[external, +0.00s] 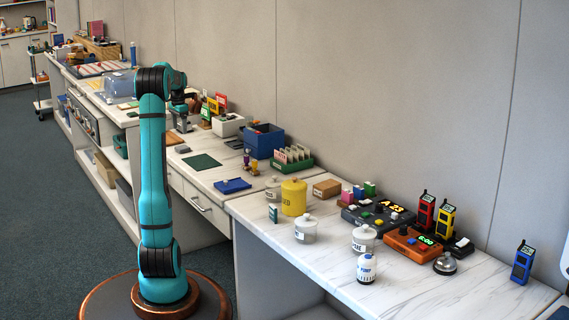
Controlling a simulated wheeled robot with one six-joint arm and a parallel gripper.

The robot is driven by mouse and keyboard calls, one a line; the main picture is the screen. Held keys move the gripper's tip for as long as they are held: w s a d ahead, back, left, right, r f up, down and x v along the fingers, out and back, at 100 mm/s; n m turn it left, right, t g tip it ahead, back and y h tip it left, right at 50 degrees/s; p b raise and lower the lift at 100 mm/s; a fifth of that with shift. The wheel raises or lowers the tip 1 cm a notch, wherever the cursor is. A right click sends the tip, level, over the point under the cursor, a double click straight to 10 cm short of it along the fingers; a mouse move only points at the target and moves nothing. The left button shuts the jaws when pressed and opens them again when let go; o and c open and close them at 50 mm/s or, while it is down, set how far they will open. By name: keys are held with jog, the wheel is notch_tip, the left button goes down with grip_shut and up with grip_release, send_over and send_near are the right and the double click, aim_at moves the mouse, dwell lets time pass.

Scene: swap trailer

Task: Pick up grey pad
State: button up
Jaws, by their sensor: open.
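A small dark grey flat piece (182,149), which looks like the grey pad, lies on the white marbled counter (215,176), just behind a dark green mat (201,162). Another dark flat piece (234,144) lies farther right, by the blue bin; I cannot tell from this distance which one is the pad. My gripper (182,126) points down over the counter, behind the first piece in the picture. It is open, and I see nothing held in it. Its fingertips are small and their height above the counter is unclear.
A brown flat piece (169,138) lies left of the grey one. A white box (228,126), a blue bin (264,140) and a green card tray (291,158) stand along the wall side. A blue tray (233,186) lies nearer.

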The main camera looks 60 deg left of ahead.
send_over(182, 147)
notch_tip(182, 147, down, 4)
jog(key=shift+s+a+f, duration=0.1)
jog(key=shift+s+a, duration=0.05)
jog(key=shift+w+f, duration=0.15)
jog(key=shift+f, duration=1.2)
jog(key=shift+w+f, duration=0.1)
jog(key=shift+f, duration=1.2)
jog(key=c, duration=1.1)
jog(key=shift+o, duration=0.2)
jog(key=shift+r, duration=0.15)
